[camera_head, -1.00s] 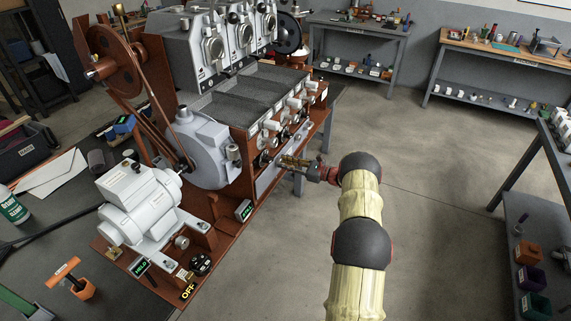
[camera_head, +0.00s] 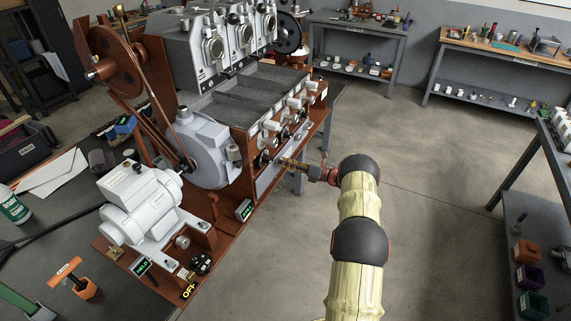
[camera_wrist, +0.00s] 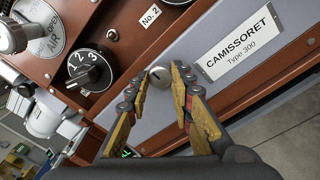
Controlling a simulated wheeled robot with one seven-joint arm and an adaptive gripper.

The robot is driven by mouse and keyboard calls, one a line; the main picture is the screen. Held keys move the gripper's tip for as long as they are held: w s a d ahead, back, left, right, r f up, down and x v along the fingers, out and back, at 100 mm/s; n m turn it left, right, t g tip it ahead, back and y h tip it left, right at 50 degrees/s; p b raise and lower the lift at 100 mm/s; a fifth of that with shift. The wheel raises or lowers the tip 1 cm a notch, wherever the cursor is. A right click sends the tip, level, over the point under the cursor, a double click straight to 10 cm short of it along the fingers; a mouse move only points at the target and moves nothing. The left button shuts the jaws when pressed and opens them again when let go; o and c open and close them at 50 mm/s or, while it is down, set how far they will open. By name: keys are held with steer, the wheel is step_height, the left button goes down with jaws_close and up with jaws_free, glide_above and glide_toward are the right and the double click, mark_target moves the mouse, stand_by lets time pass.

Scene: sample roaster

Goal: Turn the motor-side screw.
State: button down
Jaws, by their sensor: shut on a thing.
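My gripper (camera_wrist: 166,92) is shut on a silver slotted screw (camera_wrist: 160,77) at the front of the roaster. In the wrist view a fingertip lies on each side of the round screw head, and its slot shows. The screw sits on a grey panel left of the "CAMISSORET Type 300" plate (camera_wrist: 244,42). In the head view my gripper (camera_head: 283,161) reaches the roaster's front low down, on the end toward the grey motor (camera_head: 140,203); the screw is too small to tell there.
A black 1-2-3 knob (camera_wrist: 88,70) sits close left of the screw, with a "No. 2" label (camera_wrist: 151,16) above. The reddish-brown roaster frame (camera_head: 222,222) runs along the front. Open floor (camera_head: 440,190) lies to the right.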

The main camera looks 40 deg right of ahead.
steer(key=shift+s+f+m, duration=0.1)
steer(key=shift+f+m, duration=0.05)
steer(key=shift+m, duration=0.25)
steer(key=c, duration=1.5)
jaws_free()
steer(key=shift+c, duration=0.2)
steer(key=v, duration=1.2)
